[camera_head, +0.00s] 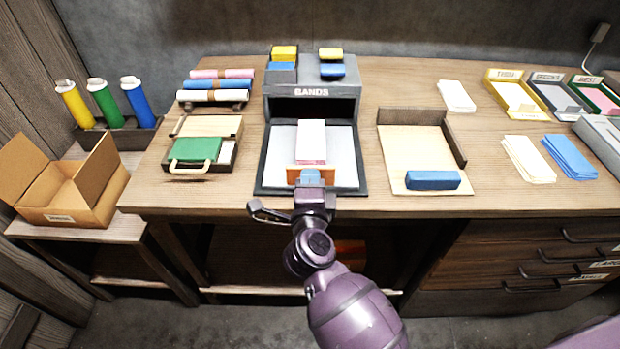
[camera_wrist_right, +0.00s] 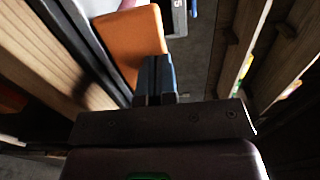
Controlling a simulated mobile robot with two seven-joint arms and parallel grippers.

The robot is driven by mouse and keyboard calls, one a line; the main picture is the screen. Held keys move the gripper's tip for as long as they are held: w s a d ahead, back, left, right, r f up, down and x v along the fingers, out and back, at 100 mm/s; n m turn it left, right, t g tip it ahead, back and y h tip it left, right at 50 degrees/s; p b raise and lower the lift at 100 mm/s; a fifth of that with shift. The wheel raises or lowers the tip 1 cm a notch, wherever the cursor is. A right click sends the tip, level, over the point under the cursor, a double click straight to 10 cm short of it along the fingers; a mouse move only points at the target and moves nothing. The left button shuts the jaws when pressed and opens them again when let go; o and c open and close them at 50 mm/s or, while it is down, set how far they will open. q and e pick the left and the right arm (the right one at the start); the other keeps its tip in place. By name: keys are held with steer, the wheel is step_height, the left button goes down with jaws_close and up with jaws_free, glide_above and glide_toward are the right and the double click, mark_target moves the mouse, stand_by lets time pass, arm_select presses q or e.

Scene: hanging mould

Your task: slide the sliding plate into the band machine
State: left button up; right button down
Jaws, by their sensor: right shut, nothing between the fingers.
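The band machine (camera_head: 311,92), a dark grey box marked BANDS, stands at the back of the table with its dark slot facing me. A pale bed with a dark rim (camera_head: 275,160) lies in front of the slot. An upright orange plate (camera_head: 329,171), seemingly the sliding plate, stands across the front of this bed, with a pink-and-white stack (camera_head: 311,140) behind it. My right gripper (camera_head: 311,178) is shut and empty at the plate's near face; I cannot tell if they touch. The wrist view shows the orange plate (camera_wrist_right: 130,45) close to the shut fingers (camera_wrist_right: 155,80). My left gripper is out of view.
A wooden tray (camera_head: 415,150) with a blue block (camera_head: 433,180) lies to the right. A green case (camera_head: 195,148) and colored rolls (camera_head: 213,88) lie to the left. An open cardboard box (camera_head: 95,195) stands lower left. Yellow and blue blocks sit on the machine.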

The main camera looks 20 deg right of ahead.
steer(key=shift+w+d+r, duration=0.1)
steer(key=shift+w+r, duration=0.05)
steer(key=shift+w, duration=0.4)
steer(key=p, duration=0.2)
glide_toward(311, 129)
steer(key=r, duration=0.1)
steer(key=s+r, duration=0.1)
steer(key=r, duration=0.1)
steer(key=shift+s+a, duration=0.1)
steer(key=shift+a, duration=0.1)
steer(key=x, duration=1)
steer(key=shift+w+d+f, duration=0.1)
steer(key=shift+w+f, duration=0.25)
steer(key=shift+w, duration=0.25)
steer(key=shift+d+r, duration=0.1)
steer(key=shift+d, duration=0.05)
steer(key=shift+w+r, duration=0.1)
steer(key=shift+r, duration=0.05)
steer(key=shift+r, duration=0.15)
